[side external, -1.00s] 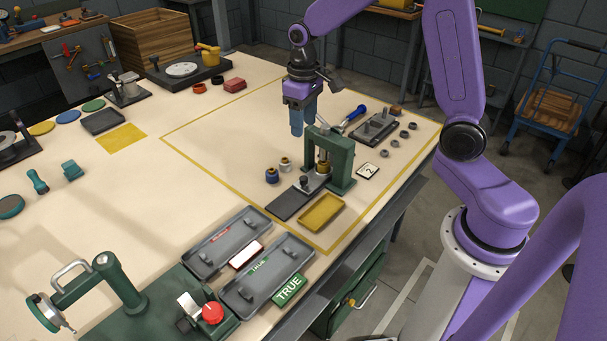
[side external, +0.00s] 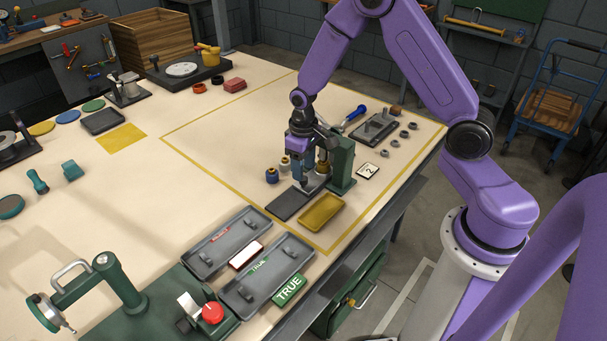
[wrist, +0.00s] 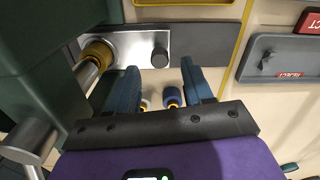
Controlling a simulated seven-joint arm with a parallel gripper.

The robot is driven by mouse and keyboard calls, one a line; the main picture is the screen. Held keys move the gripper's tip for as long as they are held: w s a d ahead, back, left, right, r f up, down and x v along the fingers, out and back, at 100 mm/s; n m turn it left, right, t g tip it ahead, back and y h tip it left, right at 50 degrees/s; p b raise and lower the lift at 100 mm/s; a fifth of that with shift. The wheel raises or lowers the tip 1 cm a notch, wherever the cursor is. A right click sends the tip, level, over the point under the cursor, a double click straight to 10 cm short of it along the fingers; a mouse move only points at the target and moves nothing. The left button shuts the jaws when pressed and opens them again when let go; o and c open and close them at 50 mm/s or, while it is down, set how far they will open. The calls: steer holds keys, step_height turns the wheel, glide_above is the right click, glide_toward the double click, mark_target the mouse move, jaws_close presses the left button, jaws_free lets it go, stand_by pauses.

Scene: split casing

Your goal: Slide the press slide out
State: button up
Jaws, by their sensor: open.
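The press slide is a silver plate (wrist: 128,46) with a dark round knob (wrist: 159,57) at its outer end and a brass part (wrist: 97,52) at its inner end. It lies in a dark track (wrist: 205,45), whose bare outer part shows in the side view (side external: 287,206). The green press (side external: 343,165) stands over the inner end. My gripper (wrist: 159,75) is open, its two blue fingers pointing at the knob, one on each side. In the side view my gripper (side external: 301,183) is low over the slide and hides the knob. I cannot tell whether the fingers touch anything.
A yellow tray (side external: 321,210) lies close in front of the track. Two small blue and white bottles (side external: 272,176) stand behind it. Two grey trays (side external: 232,228) lie nearer the front. A blue-handled tool (side external: 354,115) and a grey block with pegs (side external: 374,130) lie beyond the press.

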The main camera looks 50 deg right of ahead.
mark_target(315, 174)
steer(key=shift+f, duration=1.65)
steer(key=shift+a, duration=0.1)
jaws_close()
